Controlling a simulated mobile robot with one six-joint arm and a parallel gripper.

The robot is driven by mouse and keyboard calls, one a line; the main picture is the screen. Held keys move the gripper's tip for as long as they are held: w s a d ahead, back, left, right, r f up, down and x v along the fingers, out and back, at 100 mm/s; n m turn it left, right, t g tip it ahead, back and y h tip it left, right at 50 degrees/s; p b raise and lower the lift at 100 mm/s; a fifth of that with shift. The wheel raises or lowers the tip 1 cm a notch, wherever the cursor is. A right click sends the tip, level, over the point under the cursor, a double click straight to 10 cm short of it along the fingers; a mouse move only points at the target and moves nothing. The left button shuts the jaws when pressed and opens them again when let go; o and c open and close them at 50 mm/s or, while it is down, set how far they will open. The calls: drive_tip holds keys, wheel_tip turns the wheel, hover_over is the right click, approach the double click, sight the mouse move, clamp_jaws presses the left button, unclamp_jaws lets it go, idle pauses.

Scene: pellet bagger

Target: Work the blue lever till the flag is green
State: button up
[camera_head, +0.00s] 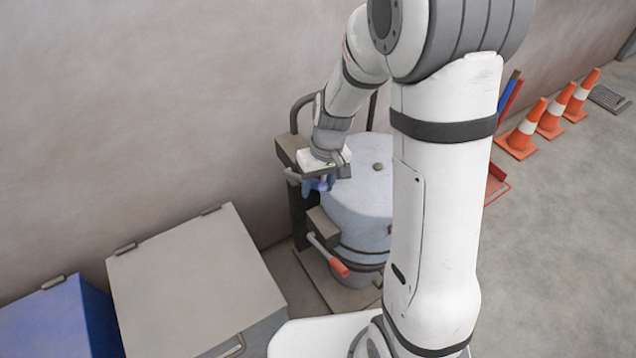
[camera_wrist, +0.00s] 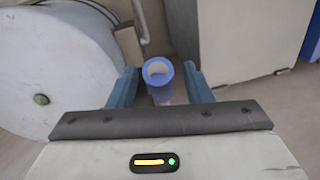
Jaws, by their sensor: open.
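My gripper (camera_head: 320,182) is at the left side of the pale round drum (camera_head: 352,205), pointing down. In the wrist view, my gripper (camera_wrist: 160,72) is open, with one blue finger on each side of the blue lever's round grip (camera_wrist: 159,82). The grip is seen nearly end-on, with a pale end face. Gaps show between it and both fingers, so it is not clamped. In the head view the grip cannot be told apart from my blue fingers. I cannot make out a flag in either view.
A lever with a red grip (camera_head: 340,269) sticks out low on the machine's front. A grey lidded box (camera_head: 195,280) and a blue box (camera_head: 60,325) stand at the left. Orange cones (camera_head: 523,131) stand along the wall at the right.

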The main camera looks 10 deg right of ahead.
drive_tip(key=shift+f, duration=0.2)
drive_tip(key=shift+c, duration=0.3)
clamp_jaws()
